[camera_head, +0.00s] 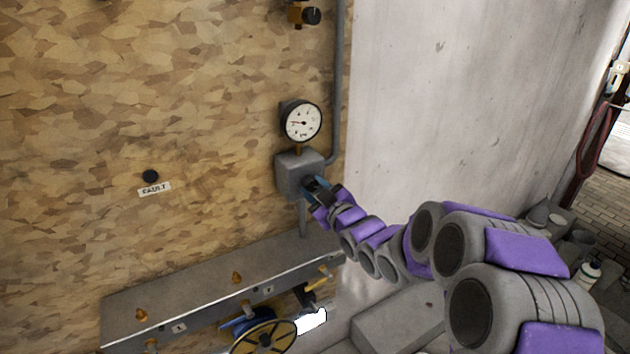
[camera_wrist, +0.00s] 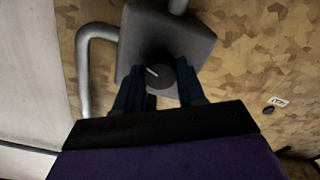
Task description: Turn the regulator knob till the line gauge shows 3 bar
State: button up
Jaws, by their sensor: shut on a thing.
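The regulator is a grey box (camera_head: 291,176) on the chipboard wall, with a pipe beside it. The line gauge (camera_head: 301,121), a round white dial with a red needle, stands above the box; its numbers are too small to read. The needle points to the left. My gripper (camera_head: 317,187) is at the front of the box. In the wrist view, the dark round regulator knob (camera_wrist: 160,74) with a pale pointer line sits between the two fingers of my gripper (camera_wrist: 160,84), which is shut on it. The fingers partly hide the knob's sides.
A grey shelf (camera_head: 215,287) with brass fittings juts out below the regulator. A blue and yellow wheel (camera_head: 264,338) is under it. A black button (camera_head: 150,176) with a "FAULT" label is on the wall at left. A grey pipe (camera_head: 337,80) runs up beside the gauge.

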jog(key=shift+s+f+m+p, duration=0.1)
jog(key=shift+f+m+p, duration=0.05)
jog(key=shift+m+p, duration=1.05)
jog(key=shift+f+m, duration=0.15)
jog(key=shift+m, duration=0.15)
jog(key=o, duration=1.1)
jog(key=shift+c, duration=0.2)
